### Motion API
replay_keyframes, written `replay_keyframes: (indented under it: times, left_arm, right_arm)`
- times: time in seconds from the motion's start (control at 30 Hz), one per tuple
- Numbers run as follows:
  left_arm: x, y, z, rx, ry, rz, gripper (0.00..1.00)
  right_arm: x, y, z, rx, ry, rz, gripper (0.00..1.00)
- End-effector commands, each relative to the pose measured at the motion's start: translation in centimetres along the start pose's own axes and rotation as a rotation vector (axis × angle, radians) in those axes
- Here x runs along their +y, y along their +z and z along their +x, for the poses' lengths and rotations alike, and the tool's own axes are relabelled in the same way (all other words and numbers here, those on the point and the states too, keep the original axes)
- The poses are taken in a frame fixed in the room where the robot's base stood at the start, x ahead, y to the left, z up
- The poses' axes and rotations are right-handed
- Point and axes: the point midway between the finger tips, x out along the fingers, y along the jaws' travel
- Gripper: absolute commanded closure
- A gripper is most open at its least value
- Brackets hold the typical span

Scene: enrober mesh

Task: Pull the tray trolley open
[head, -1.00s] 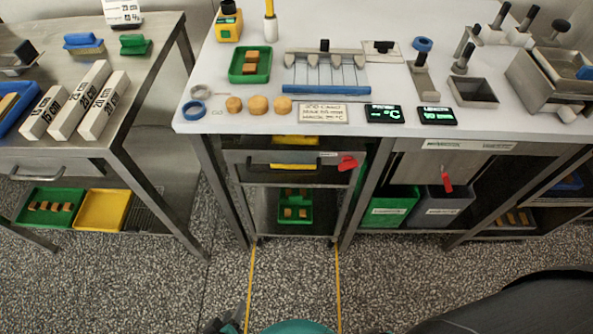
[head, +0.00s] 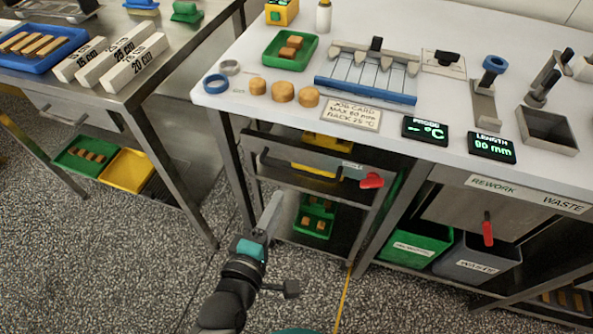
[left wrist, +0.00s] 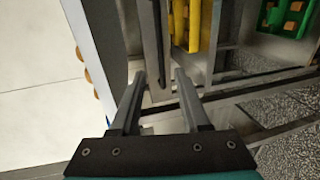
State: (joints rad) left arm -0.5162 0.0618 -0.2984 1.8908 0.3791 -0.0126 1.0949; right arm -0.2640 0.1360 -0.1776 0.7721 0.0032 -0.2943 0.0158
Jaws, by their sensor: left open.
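The tray trolley (head: 370,222) stands under the white worktable, with a horizontal handle bar (head: 300,167) across its upper front and a red tag (head: 371,180) at the right. It holds a yellow tray (head: 328,141) above and a green tray (head: 316,217) with small brown blocks below. My left gripper (head: 273,208) is in front of the trolley's left side, below the handle. In the left wrist view, its open fingers (left wrist: 160,76) point toward the trolley front. A grey bar (left wrist: 150,40) lines up between them; I cannot tell its depth. My right gripper is out of view.
The worktable (head: 230,110) overhangs the trolley, its legs close on both sides. A steel side table (head: 150,90) stands left. Green and grey bins (head: 480,258) are right of the trolley. Speckled floor in front is clear, with a yellow line (head: 343,300).

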Motion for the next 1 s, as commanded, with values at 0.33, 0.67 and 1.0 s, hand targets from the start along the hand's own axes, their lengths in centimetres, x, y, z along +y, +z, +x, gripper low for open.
replay_keyframes:
  times: [0.33,0.67,1.0]
  left_arm:
    - [-0.1,-0.1,5.0,0.002,0.002,-0.001,0.54]
    - [-0.2,-0.1,8.8,0.001,0.001,0.001,0.54]
    - [-0.2,-0.1,11.8,0.001,0.000,0.001,0.54]
  right_arm:
    - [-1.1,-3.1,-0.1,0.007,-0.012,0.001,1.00]
    - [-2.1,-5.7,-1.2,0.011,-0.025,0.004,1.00]
    - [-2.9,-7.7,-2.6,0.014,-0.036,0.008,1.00]
